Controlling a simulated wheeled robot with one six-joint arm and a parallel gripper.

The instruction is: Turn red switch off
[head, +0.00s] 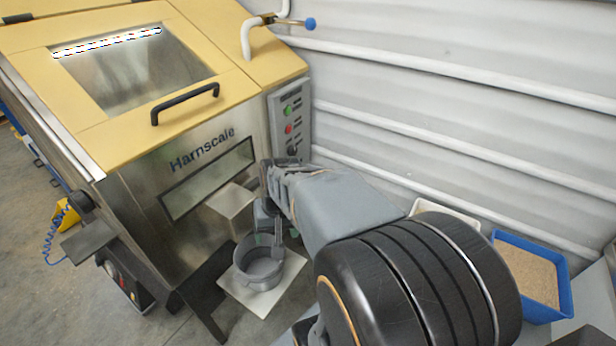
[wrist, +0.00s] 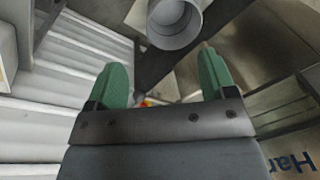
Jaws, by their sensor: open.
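The red switch (head: 288,128) is a round red button on the grey control panel (head: 290,118) at the right front corner of the hopper. A green button (head: 288,109) is above it and a black knob (head: 291,150) below it. Whether the red switch is on or off cannot be told. My gripper (head: 270,237) points down, below and left of the panel, near the grey bucket. In the wrist view its green fingers (wrist: 161,62) are apart with nothing between them. The panel does not show in the wrist view.
The steel and yellow hopper (head: 205,135) fills the left, with a black lid handle (head: 185,103). A grey bucket (head: 247,270) stands on a pale plate under the spout (head: 231,206). A blue bin (head: 566,290) is at right. The corrugated wall (head: 440,100) closes the back.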

